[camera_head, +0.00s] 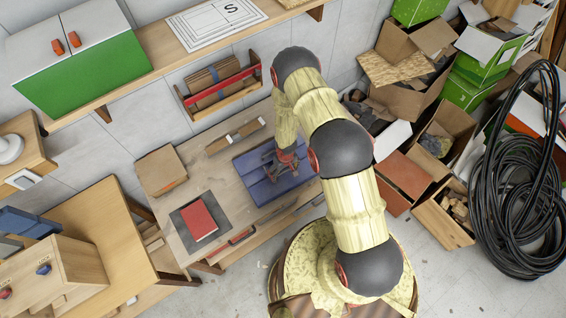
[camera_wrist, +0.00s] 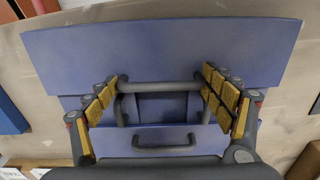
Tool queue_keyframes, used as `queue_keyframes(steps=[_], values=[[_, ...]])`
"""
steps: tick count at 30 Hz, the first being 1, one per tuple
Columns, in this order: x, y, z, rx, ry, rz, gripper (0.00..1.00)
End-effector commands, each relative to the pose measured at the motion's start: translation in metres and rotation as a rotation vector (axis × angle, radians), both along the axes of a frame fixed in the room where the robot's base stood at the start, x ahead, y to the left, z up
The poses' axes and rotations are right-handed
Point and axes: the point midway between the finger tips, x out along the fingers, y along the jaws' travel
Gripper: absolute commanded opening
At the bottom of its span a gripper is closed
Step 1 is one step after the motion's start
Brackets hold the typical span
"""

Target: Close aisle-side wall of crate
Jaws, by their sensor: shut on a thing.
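The blue crate (camera_head: 258,188) lies on the wooden workbench, with its panels looking spread out low. In the wrist view, a wide blue panel (camera_wrist: 150,50) fills the far side and a nearer blue panel (camera_wrist: 215,140) carries a dark handle (camera_wrist: 163,150). My gripper (camera_head: 275,168) is over the crate. In the wrist view my gripper (camera_wrist: 160,95) has its yellow-padded fingers at the two ends of a grey bar handle (camera_wrist: 160,88), shut on it. Which wall this bar belongs to is unclear. My arm and fingers hide part of the crate in the head view.
A red book (camera_head: 199,220) on a dark mat and a cardboard box (camera_head: 161,172) are left of the crate. A wooden rack with a red strip (camera_head: 218,88) hangs behind. Open boxes (camera_head: 447,130) and a coiled black hose (camera_head: 520,190) stand right.

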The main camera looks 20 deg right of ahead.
Motion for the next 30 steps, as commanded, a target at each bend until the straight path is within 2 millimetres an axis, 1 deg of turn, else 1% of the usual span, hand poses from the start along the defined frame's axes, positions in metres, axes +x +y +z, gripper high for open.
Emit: queue_keyframes(steps=[1, 5, 6, 9, 19, 22, 26, 30], values=[[-0.009, 0.0, 0.0, -0.003, 0.018, 0.002, 0.36], [-0.007, 0.0, -0.004, -0.003, 0.015, 0.002, 0.37], [-0.007, 0.0, -0.004, -0.003, 0.014, 0.002, 0.83], [-0.007, 0.0, -0.003, -0.003, 0.014, 0.002, 0.88], [-0.003, 0.0, -0.001, -0.002, 0.008, 0.0, 0.89], [-0.003, 0.0, 0.002, -0.002, 0.008, 0.0, 0.89], [-0.002, 0.0, 0.015, -0.002, 0.007, 0.0, 0.89], [-0.003, 0.0, 0.035, -0.002, 0.008, 0.001, 0.89]])
